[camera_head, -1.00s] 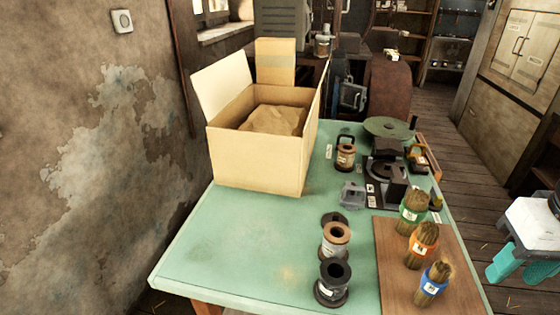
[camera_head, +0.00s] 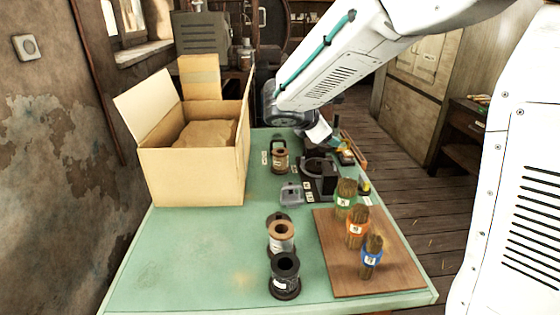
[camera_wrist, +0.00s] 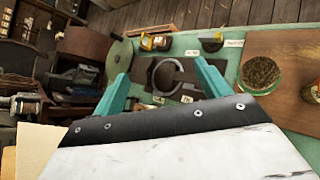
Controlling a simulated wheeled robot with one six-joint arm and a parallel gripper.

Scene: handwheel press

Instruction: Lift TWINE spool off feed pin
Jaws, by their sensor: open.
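I cannot read a TWINE label on any spool. A brown spool (camera_head: 280,161) stands upright towards the back of the green table, with a dark arch-shaped handle or bracket above it. A tan-topped spool (camera_head: 281,238) and a black spool (camera_head: 285,276) stand nearer the front edge. My gripper (camera_head: 334,144) is above the dark press (camera_head: 320,172), to the right of the brown spool and apart from it. In the wrist view its teal fingers (camera_wrist: 163,82) are spread and empty, with the press's ring visible between them. Any feed pin is hidden or cannot be made out.
An open cardboard box (camera_head: 192,175) stands on the table's left. A wooden board (camera_head: 340,265) at right front bears several bristly bundles with green, orange and blue bands. A grey block (camera_head: 291,194) lies before the press. The front-left table top is clear.

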